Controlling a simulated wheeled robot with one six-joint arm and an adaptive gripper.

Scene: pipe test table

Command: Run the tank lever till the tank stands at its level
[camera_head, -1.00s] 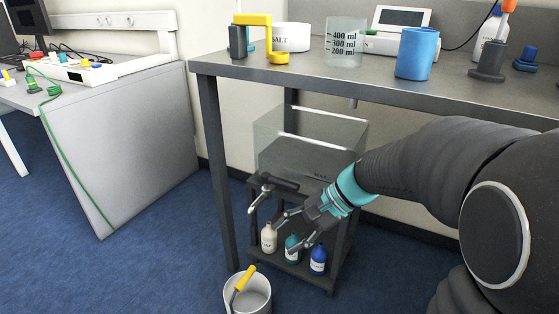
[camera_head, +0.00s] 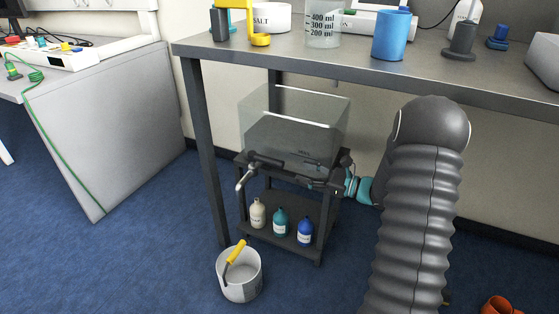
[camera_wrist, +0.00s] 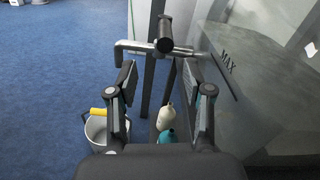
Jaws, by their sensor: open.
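The clear tank (camera_head: 300,118) stands on a small dark stand under the table. Its lower part looks greyer; I cannot tell the liquid level for sure. In the wrist view the tank wall (camera_wrist: 262,100) is at right, with a MAX mark and a dark line. The metal spout (camera_head: 241,180) bends down at the tank's left front, beside a dark lever bar (camera_head: 265,160). In the wrist view the bar's round end (camera_wrist: 165,45) faces me, ahead of and between my fingers. My gripper (camera_wrist: 160,78) is open and empty, at the tank's front right in the head view.
A white bucket (camera_head: 238,282) with a yellow-handled tool stands on the floor, left in front of the stand. Several bottles (camera_head: 280,222) stand on the stand's lower shelf. The table edge (camera_head: 300,57) and its leg (camera_head: 204,150) bound the space.

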